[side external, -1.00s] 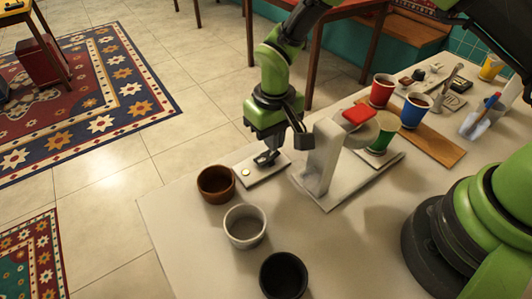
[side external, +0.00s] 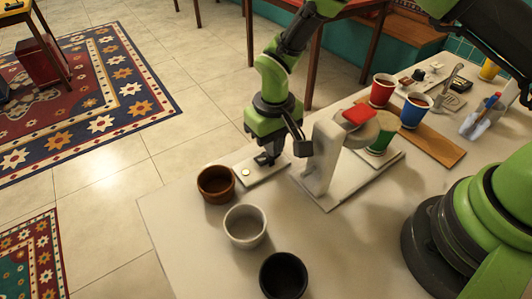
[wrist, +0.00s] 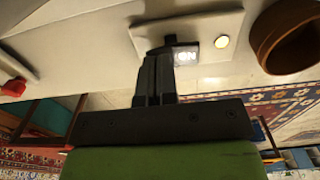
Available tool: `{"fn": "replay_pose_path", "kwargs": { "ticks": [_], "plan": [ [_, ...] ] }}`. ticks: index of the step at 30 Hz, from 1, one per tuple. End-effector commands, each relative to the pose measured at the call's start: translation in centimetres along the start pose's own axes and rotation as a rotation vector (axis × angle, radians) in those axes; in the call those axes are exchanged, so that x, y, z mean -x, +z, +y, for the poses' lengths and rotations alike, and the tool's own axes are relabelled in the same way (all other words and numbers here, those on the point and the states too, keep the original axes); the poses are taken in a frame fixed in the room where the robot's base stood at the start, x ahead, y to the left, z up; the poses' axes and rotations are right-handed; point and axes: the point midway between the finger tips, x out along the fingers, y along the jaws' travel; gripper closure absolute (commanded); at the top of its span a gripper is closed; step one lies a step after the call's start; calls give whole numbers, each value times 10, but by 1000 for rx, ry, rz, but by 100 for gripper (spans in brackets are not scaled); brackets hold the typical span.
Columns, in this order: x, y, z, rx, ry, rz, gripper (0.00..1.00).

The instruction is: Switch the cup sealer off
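The cup sealer (side external: 322,160) is a pale upright machine with a red top, and a green cup (side external: 381,142) sits under its head. Its white switch plate (side external: 275,174) lies to its left on the counter. The plate also shows in the wrist view (wrist: 195,20), with a glowing round light (wrist: 222,41), a dark switch (wrist: 171,41) and a lit, upside-down "ON" label (wrist: 187,57). My gripper (side external: 265,160) points down at the plate, fingers together and empty. In the wrist view its fingertips (wrist: 157,58) are right beside the switch; I cannot tell whether they touch it.
A brown cup (side external: 216,184), a white cup (side external: 245,226) and a black cup (side external: 283,276) stand along the counter's near left edge. The counter's middle front is clear.

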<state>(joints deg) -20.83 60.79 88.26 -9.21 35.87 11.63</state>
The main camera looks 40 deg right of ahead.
Motion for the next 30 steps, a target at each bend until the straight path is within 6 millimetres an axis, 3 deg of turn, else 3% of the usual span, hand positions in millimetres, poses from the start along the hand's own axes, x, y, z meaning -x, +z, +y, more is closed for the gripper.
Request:
{"fn": "replay_pose_path", "kwargs": {
  "ticks": [11, 30],
  "plan": [
    [-2, 0, 0, 0, 0, 0, 100],
    [51, 0, 0, -1, -1, 1, 100]
  ]
}}
